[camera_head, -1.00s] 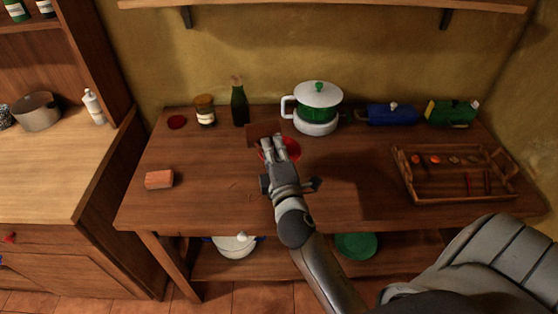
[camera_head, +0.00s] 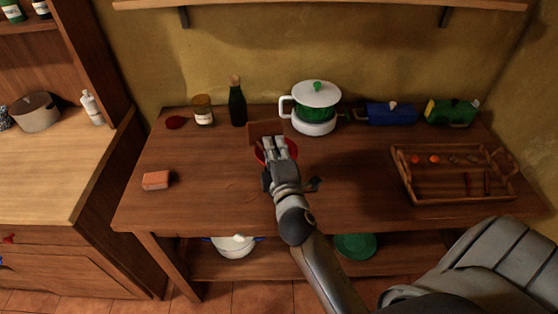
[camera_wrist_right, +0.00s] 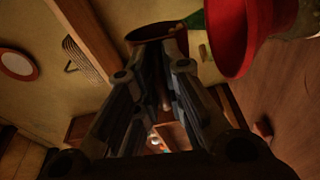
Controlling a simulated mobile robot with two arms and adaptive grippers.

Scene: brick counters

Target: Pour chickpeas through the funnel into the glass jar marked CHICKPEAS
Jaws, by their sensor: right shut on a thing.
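My right gripper (camera_head: 275,143) is over the middle of the brown table, shut on a brown container (camera_head: 262,130). What stands under the funnel is mostly hidden, and no CHICKPEAS label can be read. No chickpeas can be made out. My left gripper is out of view.
A labelled jar (camera_head: 203,112) and a dark bottle (camera_head: 237,104) stand at the back left. A green-and-white pot (camera_head: 315,100) stands behind the gripper to the right. A wooden tray (camera_head: 455,199) lies right, a brick-like block (camera_head: 156,180) left. The table's front left is clear.

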